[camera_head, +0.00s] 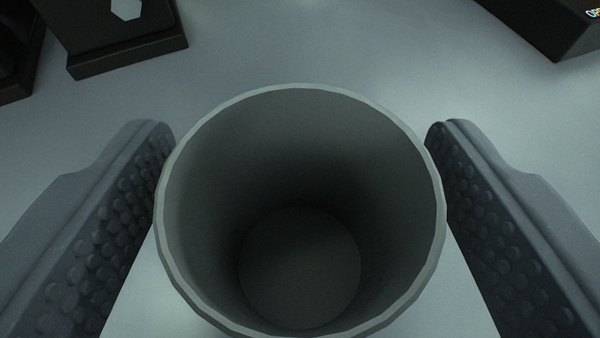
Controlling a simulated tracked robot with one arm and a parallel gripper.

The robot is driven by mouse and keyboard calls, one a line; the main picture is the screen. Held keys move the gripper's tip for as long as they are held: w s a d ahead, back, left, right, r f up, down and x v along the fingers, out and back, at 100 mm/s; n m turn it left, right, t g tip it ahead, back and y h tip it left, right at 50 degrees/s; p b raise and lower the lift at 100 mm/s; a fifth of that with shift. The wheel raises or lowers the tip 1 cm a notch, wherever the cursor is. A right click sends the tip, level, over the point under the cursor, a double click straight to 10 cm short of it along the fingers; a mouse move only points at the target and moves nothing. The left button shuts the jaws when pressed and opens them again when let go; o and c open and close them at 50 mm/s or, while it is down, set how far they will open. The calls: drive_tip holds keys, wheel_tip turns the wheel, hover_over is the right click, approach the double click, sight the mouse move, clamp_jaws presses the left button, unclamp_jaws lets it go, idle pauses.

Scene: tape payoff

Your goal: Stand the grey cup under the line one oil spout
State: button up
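The grey cup (300,150) fills the middle of the view. It is open at the top and I look down into it; it looks empty, with a dark round bottom. My gripper (300,135) has one dark finger on each side of the cup, with studded pads facing its wall. The rim overlaps the inner edges of both pads. Contact between pads and wall is hidden below the rim, so I cannot tell whether the fingers clamp the cup or stand just beside it. The oil spout is not in view.
A dark block-like base with a pale hexagonal mark (120,50) stands at the upper left. Another dark object (15,60) is cut off at the left edge. A dark box (550,25) is at the upper right. The pale surface (330,50) between them is clear.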

drive_tip(key=shift+s+r, duration=0.3)
drive_tip(key=shift+s, duration=0.15)
drive_tip(key=d+p+v, duration=0.1)
drive_tip(key=v, duration=1)
drive_tip(key=shift+a, duration=0.5)
